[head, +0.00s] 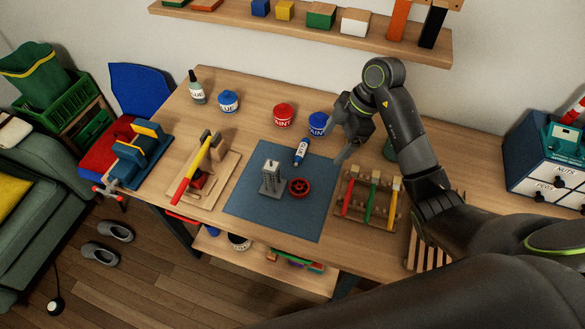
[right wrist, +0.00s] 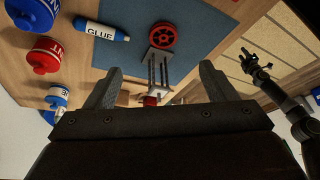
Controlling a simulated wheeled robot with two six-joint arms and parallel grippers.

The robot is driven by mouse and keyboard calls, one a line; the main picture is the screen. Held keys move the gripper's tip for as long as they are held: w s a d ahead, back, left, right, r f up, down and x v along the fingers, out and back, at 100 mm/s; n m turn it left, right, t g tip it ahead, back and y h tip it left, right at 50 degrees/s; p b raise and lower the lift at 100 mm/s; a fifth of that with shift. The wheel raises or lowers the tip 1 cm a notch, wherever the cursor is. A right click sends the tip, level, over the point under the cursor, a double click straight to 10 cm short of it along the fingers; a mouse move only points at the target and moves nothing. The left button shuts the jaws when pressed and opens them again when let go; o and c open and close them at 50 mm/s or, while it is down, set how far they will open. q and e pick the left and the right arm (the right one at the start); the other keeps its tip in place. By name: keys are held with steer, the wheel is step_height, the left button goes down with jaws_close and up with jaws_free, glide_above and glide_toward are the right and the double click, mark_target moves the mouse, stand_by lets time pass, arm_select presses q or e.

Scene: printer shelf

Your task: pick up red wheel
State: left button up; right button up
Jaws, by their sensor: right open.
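The red wheel (head: 299,187) lies on the blue mat (head: 245,205), close to the right of a grey upright stand (head: 271,178). It also shows in the right wrist view (right wrist: 163,36), beyond my fingertips. My right gripper (head: 344,152) is open and empty, above the table to the upper right of the wheel. Its two fingers (right wrist: 160,67) are spread apart, with the stand between them in the picture, not touching. My left gripper (right wrist: 257,62) shows small and dark at the right of the right wrist view. Its jaws are too small to read.
A blue and white glue tube (head: 302,151) lies at the mat's upper edge. Paint cans (head: 283,116) stand behind it. A wooden rack with coloured-handled tools (head: 370,197) is right of the mat. A hammer (head: 195,170) rests at left. The mat's lower part is clear.

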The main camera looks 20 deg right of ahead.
steer(key=b, duration=0.8)
glide_toward(304, 186)
steer(key=shift+p+x, duration=0.45)
steer(key=shift+x, duration=0.6)
steer(key=shift+s+a+f, duration=0.15)
steer(key=shift+a+f, duration=0.1)
steer(key=shift+f, duration=0.25)
steer(key=p+x, duration=0.1)
steer(key=x, duration=0.3)
steer(key=shift+a+f, duration=0.1)
steer(key=shift+f, duration=0.05)
steer(key=shift+a+f, duration=0.1)
steer(key=shift+f, duration=0.1)
steer(key=shift+c, duration=0.6)
arm_select(q)
steer(key=f, duration=0.2)
steer(key=s+f, duration=0.1)
steer(key=f, duration=0.2)
steer(key=shift+s+f, duration=0.35)
steer(key=shift+s, duration=0.05)
arm_select(e)
steer(key=c, duration=0.9)
